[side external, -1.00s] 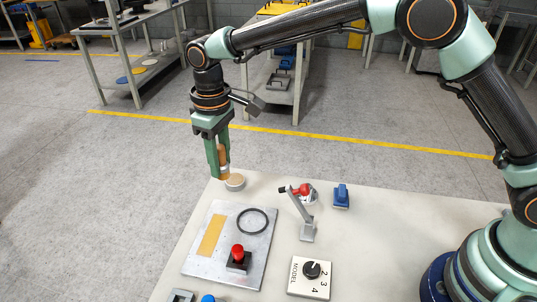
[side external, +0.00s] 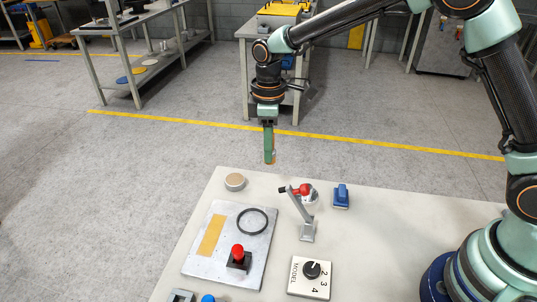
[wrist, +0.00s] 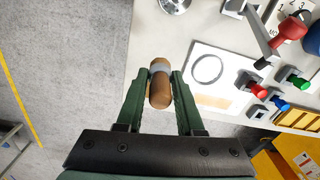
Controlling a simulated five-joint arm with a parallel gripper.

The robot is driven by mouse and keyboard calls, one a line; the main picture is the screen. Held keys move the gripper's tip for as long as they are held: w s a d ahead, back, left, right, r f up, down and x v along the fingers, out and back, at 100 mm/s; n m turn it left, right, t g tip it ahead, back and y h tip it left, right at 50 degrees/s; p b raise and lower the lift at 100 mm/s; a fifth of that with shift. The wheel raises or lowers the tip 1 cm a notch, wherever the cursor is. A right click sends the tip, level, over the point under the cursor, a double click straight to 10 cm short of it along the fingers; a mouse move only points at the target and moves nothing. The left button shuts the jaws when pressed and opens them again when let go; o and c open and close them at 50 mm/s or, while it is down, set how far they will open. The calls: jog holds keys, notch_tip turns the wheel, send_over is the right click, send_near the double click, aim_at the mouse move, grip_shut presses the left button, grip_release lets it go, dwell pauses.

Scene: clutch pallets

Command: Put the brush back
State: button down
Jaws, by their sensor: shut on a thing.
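The brush (wrist: 159,95) has a brown wooden body with a pale grey band. My gripper (wrist: 161,74) is shut on it, with a green finger on each side of the band. In the side external view my gripper (side external: 269,158) points down in the air beyond the table's far edge, and only a small tan bit of the brush shows at the fingertips. A round holder-like piece (side external: 235,182) with a tan top and grey rim stands at the table's far left corner, apart from my gripper. I cannot make it out in the wrist view.
A pale plate (side external: 225,270) bears a black ring (side external: 253,221), a tan strip (side external: 211,236) and a red button (side external: 238,252).

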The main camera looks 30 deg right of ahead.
notch_tip(320, 180, down, 10)
jog(key=shift+r, duration=0.15)
dwell(0.3)
jog(key=c, duration=0.5)
grip_release()
jog(key=shift+c, duration=0.2)
notch_tip(320, 180, up, 12)
jog(key=shift+r, duration=0.1)
jog(key=s+d+r+m+t, duration=0.2)
jog(key=s+d+r+m, duration=0.3)
jog(key=s+d, duration=0.2)
jog(key=s+d+r+m+t, duration=0.3)
jog(key=s+d+r+m, duration=0.2)
jog(key=s, duration=0.5)
jog(key=shift+s+d+r+m+t, duration=0.15)
jog(key=shift+d+r+m+t, duration=0.3)
jog(key=shift+d, duration=0.75)
